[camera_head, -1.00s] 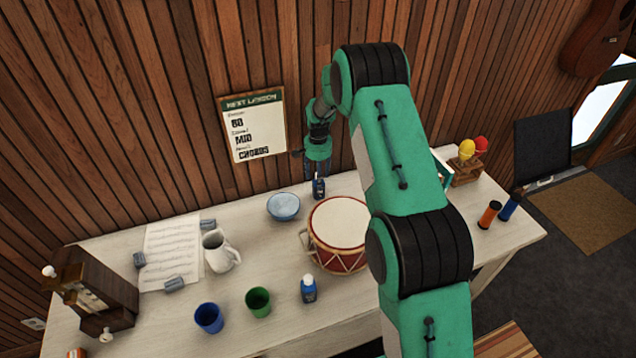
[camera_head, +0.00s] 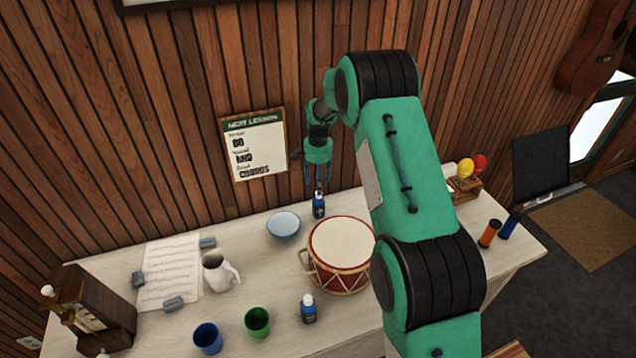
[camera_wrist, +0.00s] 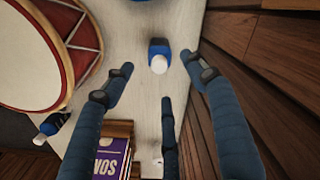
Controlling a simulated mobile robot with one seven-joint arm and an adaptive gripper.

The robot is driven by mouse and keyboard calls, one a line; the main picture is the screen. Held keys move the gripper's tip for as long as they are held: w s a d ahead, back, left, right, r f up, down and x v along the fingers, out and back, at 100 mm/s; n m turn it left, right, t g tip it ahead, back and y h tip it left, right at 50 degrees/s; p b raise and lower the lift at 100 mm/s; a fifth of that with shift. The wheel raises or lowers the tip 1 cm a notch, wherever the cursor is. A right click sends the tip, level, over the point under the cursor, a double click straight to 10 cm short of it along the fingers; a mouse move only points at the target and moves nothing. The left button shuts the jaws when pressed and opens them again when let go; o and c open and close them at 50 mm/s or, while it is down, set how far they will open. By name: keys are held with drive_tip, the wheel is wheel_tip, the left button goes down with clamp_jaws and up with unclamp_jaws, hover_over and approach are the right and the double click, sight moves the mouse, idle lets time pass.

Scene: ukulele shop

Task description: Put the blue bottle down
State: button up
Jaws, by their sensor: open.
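A blue bottle (camera_head: 318,208) with a dark label stands upright on the white table near the wall, between the light blue bowl and the drum. My gripper (camera_head: 319,188) is open and empty, pointing down just above this bottle. In the wrist view the bottle (camera_wrist: 158,48) has a white cap and lies beyond the spread fingertips (camera_wrist: 160,78), clear of them. A second blue bottle (camera_head: 308,310) with a white cap stands at the front of the table.
The red and white drum (camera_head: 342,252) is close in front, the light blue bowl (camera_head: 284,225) to the left. The wooden wall (camera_head: 210,120) is close behind my gripper. A white jug (camera_head: 218,270), a blue cup (camera_head: 208,339) and a green cup (camera_head: 257,322) stand further left.

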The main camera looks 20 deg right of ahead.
drive_tip(key=s+a+r+n+t, duration=0.1)
drive_tip(key=s+a+r, duration=0.1)
drive_tip(key=s+r, duration=0.6)
drive_tip(key=s+a+r+n+t, duration=0.1)
drive_tip(key=s+a+r+n, duration=0.3)
drive_tip(key=r, duration=0.7)
drive_tip(key=s+a+r+m+t, duration=0.1)
drive_tip(key=s+r, duration=0.6)
drive_tip(key=r, duration=0.3)
drive_tip(key=s+a+r+n, duration=0.1)
drive_tip(key=s+r, duration=0.1)
drive_tip(key=s, duration=0.3)
drive_tip(key=s+a+r+t, duration=0.1)
drive_tip(key=s+r, duration=0.1)
drive_tip(key=s, duration=0.3)
drive_tip(key=s+a+r+n, duration=0.1)
drive_tip(key=s+r, duration=0.2)
drive_tip(key=s, duration=0.3)
drive_tip(key=s+a+f+n+t, duration=0.1)
drive_tip(key=s+n, duration=0.2)
drive_tip(key=s, duration=1.4)
drive_tip(key=shift+s+a+f+t, duration=0.15)
drive_tip(key=shift+a+f+t, duration=0.15)
drive_tip(key=shift+a+f, duration=0.1)
wheel_tip(320, 180, down, 3)
drive_tip(key=b, duration=0.2)
drive_tip(key=shift+r+b, duration=0.2)
drive_tip(key=shift+b, duration=0.15)
